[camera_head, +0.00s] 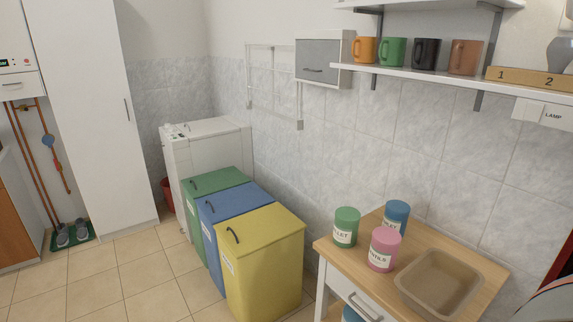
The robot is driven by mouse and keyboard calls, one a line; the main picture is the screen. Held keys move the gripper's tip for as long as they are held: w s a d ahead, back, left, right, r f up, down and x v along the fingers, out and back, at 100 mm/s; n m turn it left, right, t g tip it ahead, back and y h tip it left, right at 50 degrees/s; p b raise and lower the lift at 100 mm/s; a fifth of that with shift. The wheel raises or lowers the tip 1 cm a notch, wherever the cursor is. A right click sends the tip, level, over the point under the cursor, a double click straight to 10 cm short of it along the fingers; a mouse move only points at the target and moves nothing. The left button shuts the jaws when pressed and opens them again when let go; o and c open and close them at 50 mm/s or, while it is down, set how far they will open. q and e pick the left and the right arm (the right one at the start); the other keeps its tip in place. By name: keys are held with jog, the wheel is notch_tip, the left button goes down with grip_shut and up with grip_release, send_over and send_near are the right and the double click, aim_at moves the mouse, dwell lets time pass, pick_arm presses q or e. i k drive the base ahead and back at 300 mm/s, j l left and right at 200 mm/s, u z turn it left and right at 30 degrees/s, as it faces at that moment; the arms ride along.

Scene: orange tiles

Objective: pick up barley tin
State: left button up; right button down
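Three lidded tins stand on the wooden table at the lower right. The green tin (346,227) has a white label ending in "LET". The pink tin (384,249) has a label ending in "NTILS". The blue tin (396,216) stands behind the pink one, which partly covers it, and its label cannot be read. Another blue round thing (351,315) shows under the table, cut off by the bottom edge. No label reading "barley" can be made out. Neither of my grippers is in view.
The wooden table (330,246) carries a beige tray (441,284) right of the tins. Green (214,180), blue (234,203) and yellow (263,233) bins stand left of it. A wall shelf (418,78) with several mugs is above. Tiled floor (130,272) is clear at left.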

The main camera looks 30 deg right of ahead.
aim_at(396, 214)
jog(key=i+z, duration=0.15)
jog(key=z, duration=0.3)
jog(key=i+j+z, duration=0.1)
jog(key=z, duration=0.4)
jog(key=i+j+z, duration=0.1)
jog(key=j+z, duration=0.15)
jog(key=z, duration=0.2)
jog(key=i+j+z, duration=0.1)
jog(key=z, duration=0.3)
jog(key=i+j+z, duration=0.1)
jog(key=z, duration=0.35)
jog(key=j+z, duration=0.4)
jog(key=i+l, duration=0.05)
jog(key=l, duration=0.05)
